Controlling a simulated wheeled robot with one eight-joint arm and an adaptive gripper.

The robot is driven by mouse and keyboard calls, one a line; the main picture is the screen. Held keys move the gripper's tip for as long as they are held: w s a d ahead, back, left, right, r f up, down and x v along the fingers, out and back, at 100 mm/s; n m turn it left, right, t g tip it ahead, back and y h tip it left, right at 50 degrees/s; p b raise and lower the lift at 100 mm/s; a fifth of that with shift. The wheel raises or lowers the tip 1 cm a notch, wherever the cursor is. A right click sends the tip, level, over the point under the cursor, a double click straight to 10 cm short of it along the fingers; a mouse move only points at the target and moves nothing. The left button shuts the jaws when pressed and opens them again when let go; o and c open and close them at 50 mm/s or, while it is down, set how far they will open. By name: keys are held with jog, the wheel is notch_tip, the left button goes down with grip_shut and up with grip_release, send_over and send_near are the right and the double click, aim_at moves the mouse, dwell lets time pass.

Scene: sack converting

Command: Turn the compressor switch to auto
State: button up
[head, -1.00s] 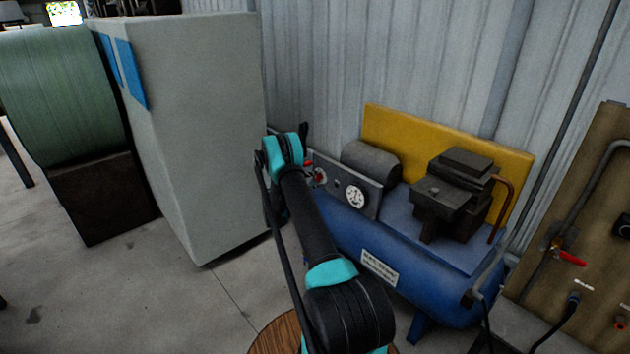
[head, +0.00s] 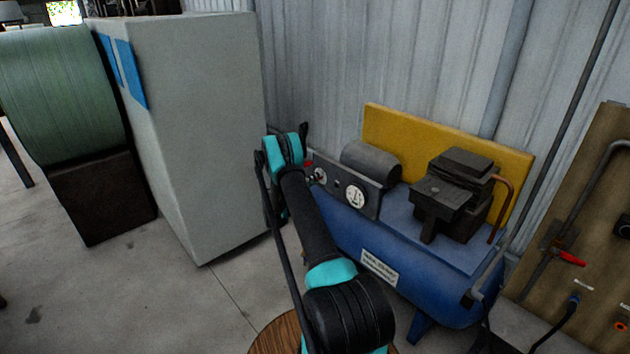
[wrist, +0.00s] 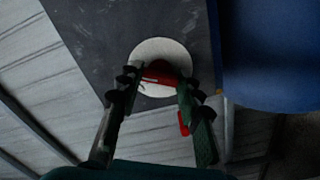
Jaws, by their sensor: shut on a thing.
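The compressor (head: 430,270) is a blue tank with a dark pump on top and a yellow guard behind. Its grey control panel (head: 372,198) carries dials. In the wrist view, the red switch (wrist: 160,72) sits on a round white plate (wrist: 160,49) on the dark panel. My gripper (wrist: 157,88) is shut on the red switch, one finger on each side. A smaller red piece (wrist: 183,124) shows by the right finger. In the head view my wrist hides most of the gripper; a bit of red (head: 308,163) shows beside it. The switch's labels cannot be read.
A large pale cabinet (head: 205,130) stands left of my arm, with a green roll (head: 60,95) farther left. A corrugated wall (head: 320,70) is behind. A board with pipes and a red valve handle (head: 572,258) stands at right.

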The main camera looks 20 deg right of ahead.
dwell(0.3)
jog(key=o, duration=1.2)
jog(key=shift+a, duration=0.15)
jog(key=v, duration=1.1)
jog(key=shift+s+a, duration=0.15)
jog(key=shift+a, duration=0.25)
